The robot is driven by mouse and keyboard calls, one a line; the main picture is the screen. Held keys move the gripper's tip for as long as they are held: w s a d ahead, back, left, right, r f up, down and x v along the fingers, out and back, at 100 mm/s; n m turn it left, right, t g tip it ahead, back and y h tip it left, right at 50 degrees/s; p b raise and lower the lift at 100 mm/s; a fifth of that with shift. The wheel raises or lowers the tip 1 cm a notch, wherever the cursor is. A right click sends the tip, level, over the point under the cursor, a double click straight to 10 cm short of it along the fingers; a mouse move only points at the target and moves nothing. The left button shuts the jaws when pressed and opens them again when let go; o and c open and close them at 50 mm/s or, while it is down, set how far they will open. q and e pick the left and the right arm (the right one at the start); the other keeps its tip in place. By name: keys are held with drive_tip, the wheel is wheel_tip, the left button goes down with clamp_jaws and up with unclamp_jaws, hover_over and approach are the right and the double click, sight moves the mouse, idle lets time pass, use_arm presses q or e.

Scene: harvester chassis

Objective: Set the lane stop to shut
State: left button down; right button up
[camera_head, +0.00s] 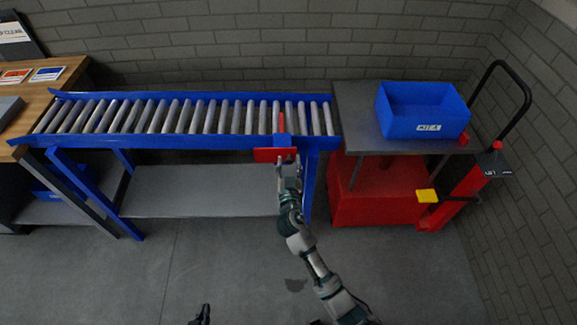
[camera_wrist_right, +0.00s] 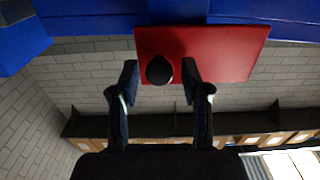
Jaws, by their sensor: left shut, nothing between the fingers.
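The lane stop is at the right end of the roller conveyor. In the head view its red plate (camera_head: 268,155) hangs at the front rail, and an upright red bar (camera_head: 281,123) stands above it among the rollers. My right gripper (camera_head: 289,160) is at the plate's right part. In the right wrist view the red plate (camera_wrist_right: 215,50) carries a round black knob (camera_wrist_right: 159,70). My right gripper (camera_wrist_right: 160,78) is open, one finger on each side of the knob with small gaps. My left gripper (camera_head: 203,310) is shut and empty, low at the bottom edge, away from the stop.
The blue-framed conveyor (camera_head: 90,140) has a grey shelf (camera_head: 200,190) below. A red cart (camera_head: 375,195) stands at its right end with a blue bin (camera_head: 422,112) on its grey top and a yellow pedal-like part (camera_head: 427,196). A wooden bench (camera_head: 40,85) is at the left. Floor in front is clear.

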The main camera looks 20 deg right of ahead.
drive_tip(key=shift+d+f, duration=0.1)
drive_tip(key=shift+s, duration=0.3)
drive_tip(key=v, duration=1.1)
drive_tip(key=shift+s, duration=0.15)
